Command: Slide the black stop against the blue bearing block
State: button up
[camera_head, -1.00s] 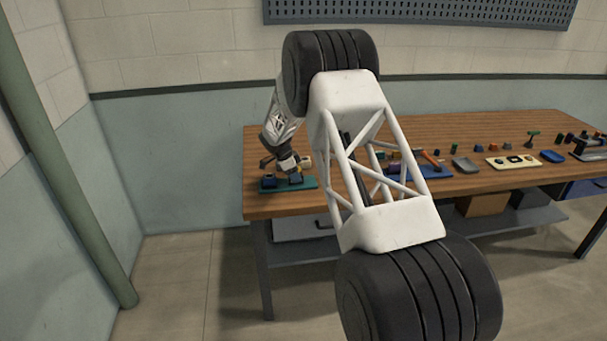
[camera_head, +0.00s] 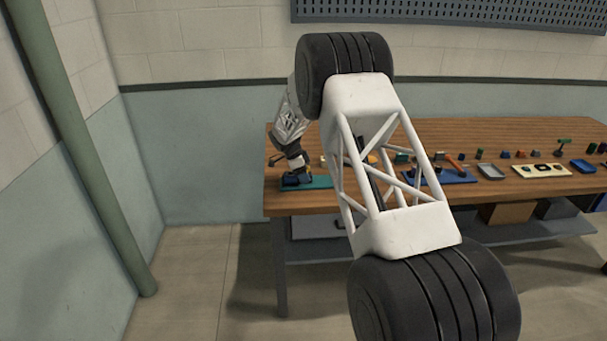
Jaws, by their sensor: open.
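A teal base plate (camera_head: 319,183) lies at the left end of the wooden table. Small dark blue and black parts (camera_head: 290,181) stand on its left part. I cannot tell the blue bearing block from the black stop at this size. My gripper (camera_head: 298,171) points down just over these parts, its jaws open. Its fingertips are too small and dark to make out, and I cannot tell whether they touch anything. My arm's large white truss link and black joints cover the middle of the view.
The wooden table (camera_head: 475,133) carries a blue tray (camera_head: 459,177) with an orange-handled tool, a grey tray (camera_head: 491,172), a cream plate (camera_head: 541,170) and several small parts to the right. Cardboard boxes sit on the lower shelf. A green pipe (camera_head: 83,150) stands left.

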jog(key=shift+v, duration=3.9)
jog(key=shift+s+r, duration=0.1)
jog(key=shift+r, duration=0.1)
jog(key=s+d+r+n+y, duration=0.1)
jog(key=s+d+r+n, duration=0.2)
jog(key=s+r, duration=0.65)
jog(key=s+d+r+n+t, duration=0.1)
jog(key=s+d+r+n, duration=0.35)
jog(key=s, duration=0.75)
jog(key=s+d+r+n+y, duration=0.1)
jog(key=s+d+r+n, duration=0.1)
jog(key=s+r, duration=0.8)
jog(key=s+d+f+n+y, duration=0.1)
jog(key=s+n, duration=0.3)
jog(key=s, duration=1.4)
jog(key=s+d+f+n+t+y, duration=0.1)
jog(key=s+n, duration=0.3)
jog(key=s, duration=1.4)
jog(key=shift+s+d+f+t, duration=0.15)
jog(key=shift+d+f+t, duration=0.15)
jog(key=shift+d+f, duration=0.2)
